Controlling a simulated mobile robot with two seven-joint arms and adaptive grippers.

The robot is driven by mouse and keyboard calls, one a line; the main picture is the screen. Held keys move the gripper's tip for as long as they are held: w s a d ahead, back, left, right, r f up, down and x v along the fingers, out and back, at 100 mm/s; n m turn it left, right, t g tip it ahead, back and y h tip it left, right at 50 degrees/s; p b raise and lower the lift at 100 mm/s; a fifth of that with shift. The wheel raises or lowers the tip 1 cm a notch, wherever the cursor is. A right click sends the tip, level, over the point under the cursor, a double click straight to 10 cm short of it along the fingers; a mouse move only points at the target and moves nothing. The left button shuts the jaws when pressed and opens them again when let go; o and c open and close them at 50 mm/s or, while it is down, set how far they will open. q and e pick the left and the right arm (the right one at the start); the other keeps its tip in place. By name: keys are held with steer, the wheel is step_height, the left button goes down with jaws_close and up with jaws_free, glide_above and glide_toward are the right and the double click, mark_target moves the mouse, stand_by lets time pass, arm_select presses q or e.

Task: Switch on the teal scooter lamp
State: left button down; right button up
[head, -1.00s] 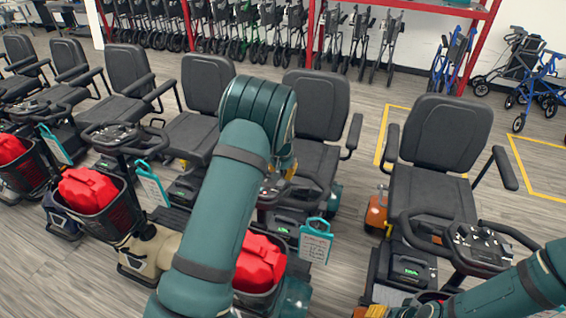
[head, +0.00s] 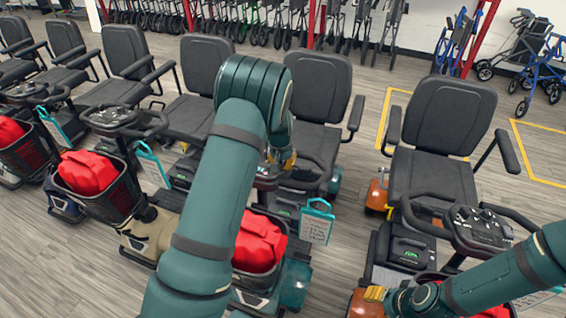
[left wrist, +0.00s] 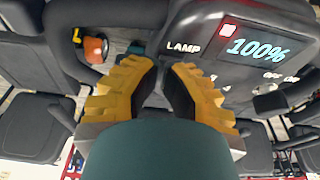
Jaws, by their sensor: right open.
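The teal scooter (head: 296,284) stands in the middle of the row, largely hidden behind my left arm. Its console (left wrist: 255,20) fills the upper right of the left wrist view. It shows a LAMP label (left wrist: 183,47), a red light (left wrist: 228,30) and a 100% display (left wrist: 256,50). The lamp switch is not clear; a finger covers the area below the label. My left gripper (left wrist: 161,68) is beside the console, its yellow fingers slightly apart with nothing between them. In the head view it is mostly behind my arm. My right gripper (head: 374,294) is open, low at the front right.
An orange scooter (head: 376,195) stands to the right, with its tiller (head: 478,226) near my right arm. A teal tag (head: 317,222) hangs beside the teal scooter. Walkers (head: 250,20) line the back.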

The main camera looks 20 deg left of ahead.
mark_target(280, 173)
arm_select(q)
steer(key=shift+w, duration=0.1)
steer(key=shift+w+r, duration=0.1)
steer(key=shift+w, duration=0.6)
steer(key=shift+a+r, duration=0.1)
steer(key=shift+r, duration=0.05)
step_height(280, 173, up, 4)
steer(key=shift+w+f+p, duration=0.1)
steer(key=shift+p, duration=1.15)
steer(key=s+r, duration=0.4)
steer(key=r, duration=0.5)
steer(key=shift+d, duration=0.25)
